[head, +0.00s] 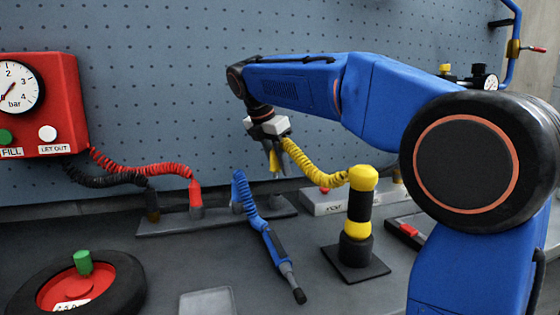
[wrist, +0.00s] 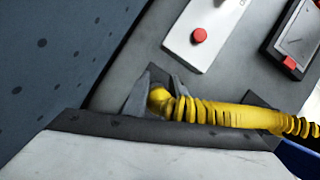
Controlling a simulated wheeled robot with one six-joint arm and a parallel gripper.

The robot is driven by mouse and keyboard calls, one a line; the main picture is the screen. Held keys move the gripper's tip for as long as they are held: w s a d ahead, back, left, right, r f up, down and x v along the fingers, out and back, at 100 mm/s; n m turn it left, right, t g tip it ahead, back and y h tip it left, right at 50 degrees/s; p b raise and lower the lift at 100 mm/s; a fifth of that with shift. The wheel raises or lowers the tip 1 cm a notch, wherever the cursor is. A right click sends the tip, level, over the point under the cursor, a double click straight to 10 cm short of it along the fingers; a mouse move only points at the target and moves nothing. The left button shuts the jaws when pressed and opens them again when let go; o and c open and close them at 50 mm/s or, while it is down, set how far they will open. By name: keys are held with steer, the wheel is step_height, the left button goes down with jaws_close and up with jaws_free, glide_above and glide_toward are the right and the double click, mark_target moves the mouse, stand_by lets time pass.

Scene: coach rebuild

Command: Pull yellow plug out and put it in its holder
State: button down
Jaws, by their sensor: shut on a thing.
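My gripper (head: 273,162) is shut on the yellow plug (head: 275,165), above the right end of the grey rail. In the wrist view my gripper (wrist: 158,95) has its grey fingers on both sides of the yellow plug (wrist: 159,98). Its yellow coiled hose (head: 312,169) runs right to a yellow and black upright cylinder (head: 361,200) on a dark square base. The hose also crosses the wrist view (wrist: 225,113). The fingers partly hide the plug, and I cannot tell which part is its holder.
The grey rail (head: 165,227) carries red (head: 195,193) and dark (head: 152,203) hose ends at left. A blue coiled hose leads to a blue tool (head: 279,255) on the bench. A wheel (head: 125,285) lies front left. A white box with a red button (wrist: 200,36) stands behind the cylinder.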

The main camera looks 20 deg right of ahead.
steer(key=shift+f, duration=2.05)
steer(key=shift+f, duration=1.6)
steer(key=c, duration=1.4)
jaws_free()
steer(key=shift+r, duration=0.1)
